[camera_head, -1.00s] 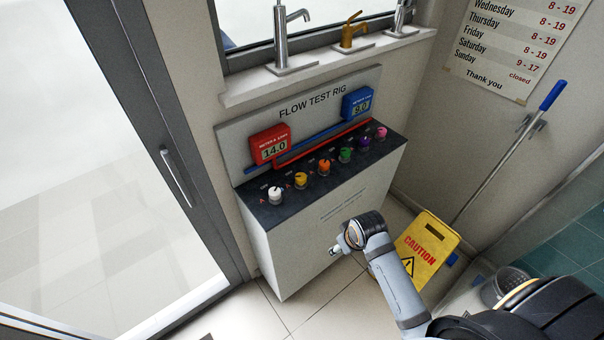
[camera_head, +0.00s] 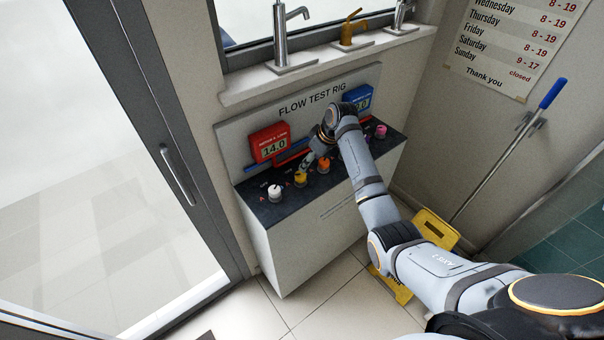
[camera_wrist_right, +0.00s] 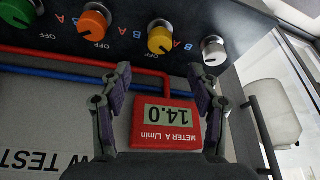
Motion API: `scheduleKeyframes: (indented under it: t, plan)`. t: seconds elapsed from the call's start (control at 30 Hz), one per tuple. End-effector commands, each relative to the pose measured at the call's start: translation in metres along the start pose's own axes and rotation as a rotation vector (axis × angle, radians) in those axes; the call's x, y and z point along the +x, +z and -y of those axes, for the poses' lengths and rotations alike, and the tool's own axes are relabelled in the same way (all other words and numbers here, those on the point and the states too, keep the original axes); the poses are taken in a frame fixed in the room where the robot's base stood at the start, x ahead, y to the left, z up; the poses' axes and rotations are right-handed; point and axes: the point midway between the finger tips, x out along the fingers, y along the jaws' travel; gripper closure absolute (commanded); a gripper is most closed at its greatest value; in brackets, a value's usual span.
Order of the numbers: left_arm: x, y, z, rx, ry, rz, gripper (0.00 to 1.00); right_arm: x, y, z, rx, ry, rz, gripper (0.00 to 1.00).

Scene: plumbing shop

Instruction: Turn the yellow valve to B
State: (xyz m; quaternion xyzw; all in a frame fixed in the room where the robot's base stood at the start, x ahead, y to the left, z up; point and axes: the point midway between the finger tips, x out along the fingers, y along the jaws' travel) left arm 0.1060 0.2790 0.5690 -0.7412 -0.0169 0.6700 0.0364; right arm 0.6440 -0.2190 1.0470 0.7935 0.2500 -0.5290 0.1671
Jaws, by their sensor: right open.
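The yellow valve (camera_head: 299,178) is a round knob on the dark top of the flow test rig, between the white knob (camera_head: 275,192) and the orange knob (camera_head: 323,165). It also shows in the right wrist view (camera_wrist_right: 160,37), with red A and blue B marks beside it and OFF near it. Its exact pointer direction is too small to tell. My right gripper (camera_head: 309,161) is above the rig top, close to the yellow and orange knobs. In the wrist view its fingers (camera_wrist_right: 160,75) are spread and empty, short of the yellow knob and apart from it. My left gripper is not visible.
The red meter A (camera_head: 269,143) reads 14.0 and stands behind the knobs, close to my fingers in the wrist view. The blue meter (camera_head: 357,97) is partly covered by my arm. A pink knob (camera_head: 380,131) is at the right; a yellow caution sign (camera_head: 436,229) stands on the floor.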

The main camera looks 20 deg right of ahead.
Motion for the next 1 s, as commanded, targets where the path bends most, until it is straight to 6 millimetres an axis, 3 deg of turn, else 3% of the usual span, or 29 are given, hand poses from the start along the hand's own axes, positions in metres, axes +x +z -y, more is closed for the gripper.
scheduleKeyframes:
  t: [0.3, 0.5, 0.9, 1.0]
  plan:
    - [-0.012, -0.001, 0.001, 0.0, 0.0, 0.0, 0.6, 0.063, 0.0, 0.002, 0.003, -0.004, 0.003, 0.38]
    - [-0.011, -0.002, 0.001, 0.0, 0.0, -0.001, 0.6, 0.091, 0.001, 0.001, 0.002, -0.001, 0.002, 0.38]
    - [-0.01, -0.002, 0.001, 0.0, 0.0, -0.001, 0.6, 0.1, 0.001, 0.001, 0.001, 0.001, 0.001, 0.38]
    - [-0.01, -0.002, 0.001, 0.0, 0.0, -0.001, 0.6, 0.1, 0.001, 0.001, 0.002, 0.001, 0.001, 0.52]
